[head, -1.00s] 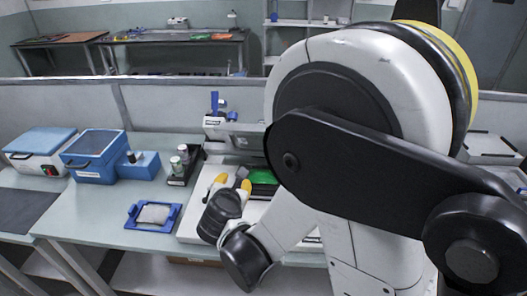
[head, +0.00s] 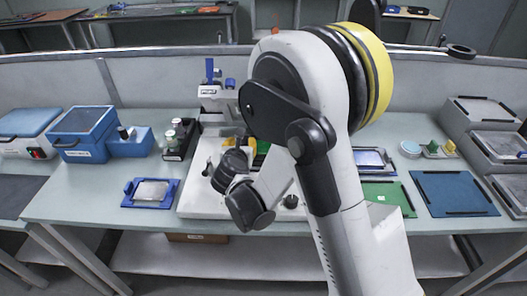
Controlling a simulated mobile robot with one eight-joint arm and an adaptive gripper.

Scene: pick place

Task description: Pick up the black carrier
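A black carrier (head: 174,154), a small dark tray with bottles in it, stands on the table left of the white machine base. My gripper (head: 239,143) is over the white base, to the right of the carrier and apart from it. Its yellow fingertips show only in part behind my wrist. I cannot tell how far apart they are or whether anything is between them.
A blue box (head: 85,133) stands left of the carrier, and a blue frame (head: 129,203) lies in front of it. The white machine (head: 208,92) rises behind my gripper. Green (head: 405,201) and blue mats (head: 452,209) lie at right.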

